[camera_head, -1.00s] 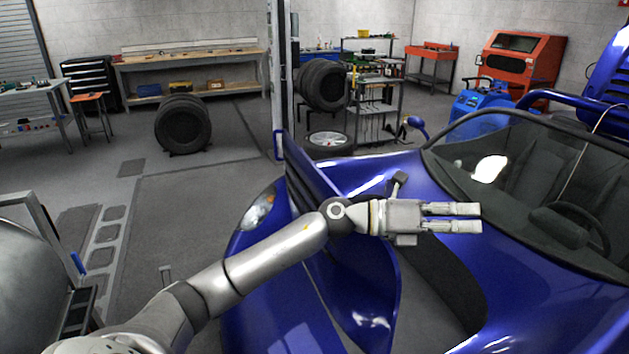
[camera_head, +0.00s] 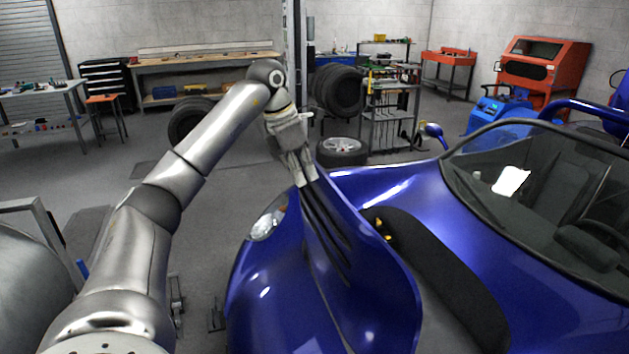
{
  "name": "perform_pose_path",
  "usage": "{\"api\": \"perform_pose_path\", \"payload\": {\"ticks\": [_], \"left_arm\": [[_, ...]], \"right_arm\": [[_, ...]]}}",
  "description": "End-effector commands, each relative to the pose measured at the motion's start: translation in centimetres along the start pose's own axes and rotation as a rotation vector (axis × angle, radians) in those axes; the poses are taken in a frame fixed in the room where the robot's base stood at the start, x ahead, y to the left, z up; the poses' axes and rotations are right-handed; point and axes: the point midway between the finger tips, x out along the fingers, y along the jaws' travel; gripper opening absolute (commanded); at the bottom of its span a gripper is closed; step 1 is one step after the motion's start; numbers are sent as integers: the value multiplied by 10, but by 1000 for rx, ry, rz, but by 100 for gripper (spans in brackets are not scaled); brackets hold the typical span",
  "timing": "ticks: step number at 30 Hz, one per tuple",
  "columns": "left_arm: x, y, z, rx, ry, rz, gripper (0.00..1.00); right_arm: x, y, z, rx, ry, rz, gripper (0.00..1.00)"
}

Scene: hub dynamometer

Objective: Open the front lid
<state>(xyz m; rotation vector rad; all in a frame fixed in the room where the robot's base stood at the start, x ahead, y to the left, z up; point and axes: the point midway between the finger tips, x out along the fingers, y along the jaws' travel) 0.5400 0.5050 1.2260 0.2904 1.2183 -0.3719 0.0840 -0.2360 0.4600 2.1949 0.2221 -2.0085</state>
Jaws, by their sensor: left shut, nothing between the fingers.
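The front lid (camera_head: 372,262) of the blue car (camera_head: 262,290) is tilted up, with an opening (camera_head: 440,265) showing to its right. Dark slats run along the lid's left side. My left gripper (camera_head: 305,180) is shut and empty, pointing down at the lid's upper left edge. It overlaps that edge in the picture; I cannot tell whether it touches. My right gripper is not in view.
The car's windshield (camera_head: 550,185) and side mirror (camera_head: 433,133) stand to the right. A wheel (camera_head: 341,150) lies on the floor behind the lid, near a tool rack (camera_head: 390,115) and a post.

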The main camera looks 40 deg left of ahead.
Motion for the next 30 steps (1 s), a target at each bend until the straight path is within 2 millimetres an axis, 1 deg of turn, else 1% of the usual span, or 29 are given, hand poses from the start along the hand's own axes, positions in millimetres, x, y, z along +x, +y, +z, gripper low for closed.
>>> {"api": "perform_pose_path", "payload": {"ticks": [1, 12, 15, 20, 24, 30], "left_arm": [[9, -1, -1, 0, 4, -2, 0], [84, -2, 0, 1, 3, -5, 0], [93, -2, 15, 3, -3, -6, 0], [106, -2, 26, 2, -4, -4, 0], [112, -1, 29, 1, -3, -3, 0], [113, -1, 29, 1, -3, -2, 0]], "right_arm": [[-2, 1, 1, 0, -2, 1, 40], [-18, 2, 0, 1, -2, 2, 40], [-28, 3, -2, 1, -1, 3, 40], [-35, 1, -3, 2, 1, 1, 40], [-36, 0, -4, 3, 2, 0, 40], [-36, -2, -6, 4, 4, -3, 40]]}}
